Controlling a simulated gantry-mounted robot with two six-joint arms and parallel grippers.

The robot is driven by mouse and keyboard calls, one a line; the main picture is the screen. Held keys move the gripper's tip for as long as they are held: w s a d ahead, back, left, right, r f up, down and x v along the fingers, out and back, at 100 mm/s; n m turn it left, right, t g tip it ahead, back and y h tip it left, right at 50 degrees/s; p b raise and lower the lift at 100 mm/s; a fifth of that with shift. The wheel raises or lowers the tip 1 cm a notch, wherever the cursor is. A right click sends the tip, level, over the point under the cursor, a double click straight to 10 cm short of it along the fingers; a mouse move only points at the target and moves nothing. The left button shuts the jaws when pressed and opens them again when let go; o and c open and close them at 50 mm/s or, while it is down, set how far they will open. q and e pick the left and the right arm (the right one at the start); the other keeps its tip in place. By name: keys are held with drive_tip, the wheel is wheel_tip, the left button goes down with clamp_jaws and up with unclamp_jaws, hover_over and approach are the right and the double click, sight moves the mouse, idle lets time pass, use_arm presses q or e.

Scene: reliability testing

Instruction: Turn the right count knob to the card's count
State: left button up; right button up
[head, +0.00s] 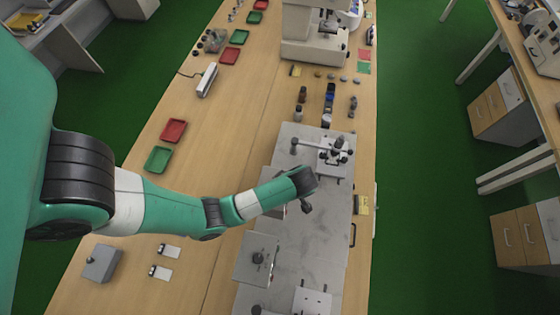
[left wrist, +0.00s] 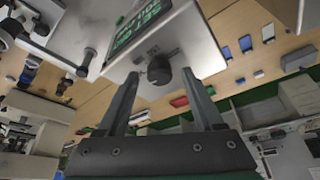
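A black round knob (left wrist: 159,70) sits on a light grey box (left wrist: 165,35) with a green display, its lettering inverted in the left wrist view. My left gripper (left wrist: 159,78) is open, with one fingertip on each side of the knob and a gap to each. In the head view, my left gripper (head: 306,206) hangs over the grey bench plate, and my wrist hides most of the box behind it. Another black knob (head: 258,258) is on a grey box (head: 246,270) nearer the front. I cannot read a count on any card. My right gripper is not in view.
A metal fixture with a lever (head: 335,152) stands behind my left gripper. White cards (head: 168,251) and a small grey box (head: 101,263) lie at the front left. Red tray (head: 173,130) and green tray (head: 158,159) are farther left. A yellow label (head: 363,205) is at the right table edge.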

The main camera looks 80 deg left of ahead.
use_arm(q)
clamp_jaws()
drive_tip(key=shift+m, duration=0.4)
drive_tip(key=m+t, duration=0.1)
drive_tip(key=m, duration=0.1)
drive_tip(key=m+t, duration=0.1)
drive_tip(key=m, duration=0.2)
drive_tip(key=shift+s+y, duration=0.2)
drive_tip(key=shift+y, duration=0.2)
drive_tip(key=m+t, duration=0.1)
drive_tip(key=m, duration=0.2)
drive_tip(key=m+t+h, duration=0.1)
drive_tip(key=m, duration=0.2)
drive_tip(key=shift+s+m+t, duration=0.2)
drive_tip(key=shift+m+t, duration=0.1)
drive_tip(key=shift+m, duration=0.1)
drive_tip(key=shift+o, duration=0.4)
unclamp_jaws()
